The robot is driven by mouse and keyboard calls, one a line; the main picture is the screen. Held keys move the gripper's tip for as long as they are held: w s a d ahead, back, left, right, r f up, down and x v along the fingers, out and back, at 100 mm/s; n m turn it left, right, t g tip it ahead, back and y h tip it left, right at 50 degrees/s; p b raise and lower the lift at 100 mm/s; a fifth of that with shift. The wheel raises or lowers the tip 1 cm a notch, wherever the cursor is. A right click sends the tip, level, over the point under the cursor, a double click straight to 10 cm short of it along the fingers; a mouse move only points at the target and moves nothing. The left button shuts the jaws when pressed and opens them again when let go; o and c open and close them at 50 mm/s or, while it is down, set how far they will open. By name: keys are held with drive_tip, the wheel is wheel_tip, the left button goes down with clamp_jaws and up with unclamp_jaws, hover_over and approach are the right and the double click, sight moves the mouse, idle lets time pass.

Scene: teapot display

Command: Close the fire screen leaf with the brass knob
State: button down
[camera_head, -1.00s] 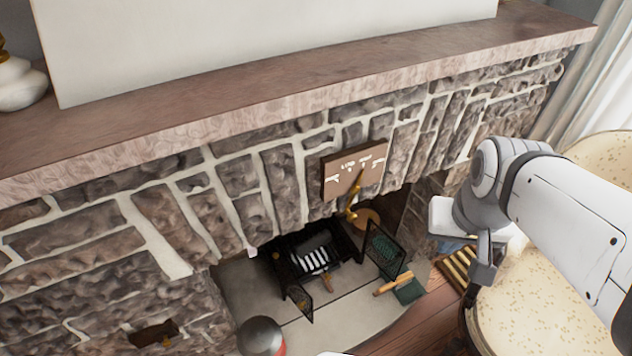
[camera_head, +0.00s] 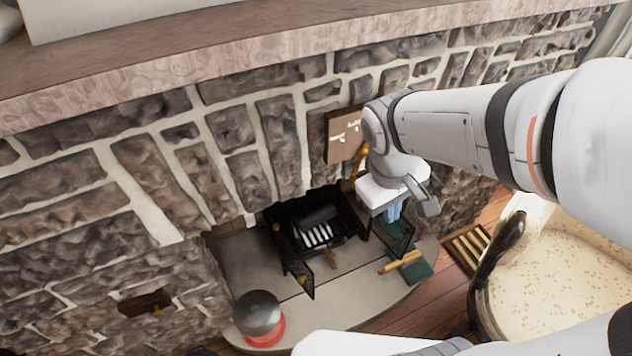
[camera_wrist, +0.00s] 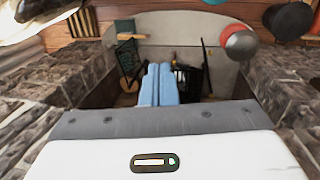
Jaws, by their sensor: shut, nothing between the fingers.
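The fire screen stands around a black grate on the hearth. Its left leaf (camera_head: 297,268) is swung out, with a small brass-coloured spot (camera_head: 301,281) that looks like a knob. Its right leaf (camera_head: 396,240), a dark greenish mesh panel, also stands out from the opening. In the wrist view the mesh leaf (camera_wrist: 128,58) is left of my fingers and a dark narrow leaf (camera_wrist: 205,66) is to their right. My gripper (camera_head: 393,214) is shut and empty, its blue fingers above and beside the right leaf in the head view. The fingers (camera_wrist: 158,69) hide part of the grate in the wrist view.
A stone wall and mantel (camera_head: 250,75) stand above the opening. A wooden plaque (camera_head: 340,138) hangs near my wrist. A green dustpan with a wooden-handled brush (camera_head: 400,263) lies right of the screen. A grey and red round thing (camera_head: 259,318) stands front left.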

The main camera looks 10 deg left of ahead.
drive_tip(key=s+a+f+n+t+h+b, duration=0.1)
drive_tip(key=a+f+n+t+h+b, duration=0.1)
drive_tip(key=a+f+n+b, duration=0.75)
drive_tip(key=s+a+f+n+t+h+b, duration=0.1)
drive_tip(key=a+f+n+t+b, duration=0.2)
drive_tip(key=a+f, duration=0.75)
drive_tip(key=s+a+f+n+t+h+b, duration=0.15)
drive_tip(key=a+f+n+b, duration=0.5)
drive_tip(key=f, duration=0.95)
drive_tip(key=n+b, duration=0.1)
drive_tip(key=b, duration=0.6)
approach(311, 275)
drive_tip(key=shift+g, duration=0.45)
drive_tip(key=shift+w+x, duration=0.15)
drive_tip(key=shift+x, duration=1.35)
drive_tip(key=shift+w+x, duration=0.15)
drive_tip(key=shift+x, duration=1.4)
drive_tip(key=shift+r, duration=0.2)
